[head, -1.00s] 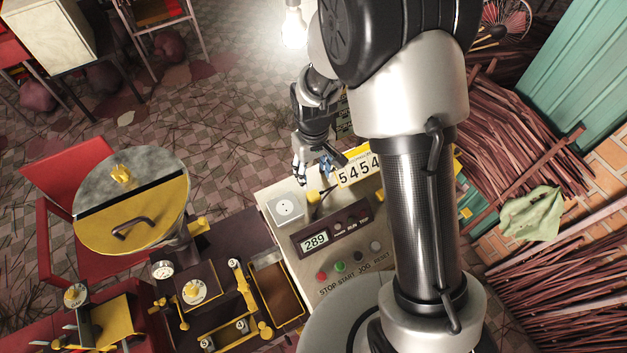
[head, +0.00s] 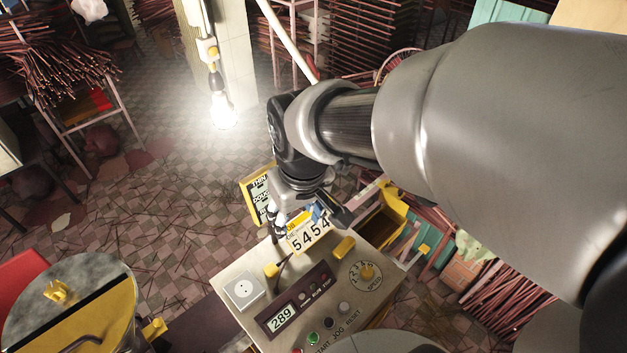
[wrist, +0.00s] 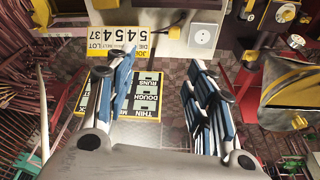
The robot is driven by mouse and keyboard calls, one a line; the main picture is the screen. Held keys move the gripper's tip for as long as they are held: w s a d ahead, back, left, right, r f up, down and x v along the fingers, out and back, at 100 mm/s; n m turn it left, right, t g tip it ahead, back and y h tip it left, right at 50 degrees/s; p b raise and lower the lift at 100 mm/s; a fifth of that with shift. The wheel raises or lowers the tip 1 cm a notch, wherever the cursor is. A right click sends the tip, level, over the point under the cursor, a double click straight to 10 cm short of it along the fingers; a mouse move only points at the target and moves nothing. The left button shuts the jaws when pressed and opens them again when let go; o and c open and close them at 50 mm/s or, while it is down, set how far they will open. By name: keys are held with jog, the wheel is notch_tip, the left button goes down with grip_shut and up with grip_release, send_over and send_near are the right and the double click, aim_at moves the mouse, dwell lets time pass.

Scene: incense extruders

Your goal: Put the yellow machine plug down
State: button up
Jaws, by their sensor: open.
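The yellow machine plug (head: 272,269) lies on the pale top of the control console (head: 232,304), with a dark cord running from it. It is beside the white socket plate (head: 242,289), apart from the socket's face. In the wrist view the plug (wrist: 177,30) shows beyond my fingers, near the socket plate (wrist: 203,36). My gripper (head: 296,218) is over the far edge of the console, beyond the plug. In the wrist view its blue-padded fingers (wrist: 160,62) are wide apart with nothing held between them.
A number card reading 5454 (head: 311,235) stands at the console's far edge. A black-and-yellow sign (head: 259,198) is behind it. The console has a 289 display (head: 282,318), buttons and a speed dial (head: 366,272). A lit bulb (head: 223,113) hangs at the left.

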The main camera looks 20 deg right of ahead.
jog(key=s+d+r+m+t, duration=0.2)
jog(key=s+r, duration=0.3)
jog(key=s, duration=0.7)
jog(key=shift+d+r, duration=0.2)
jog(key=shift+d, duration=0.4)
jog(key=shift+s, duration=0.15)
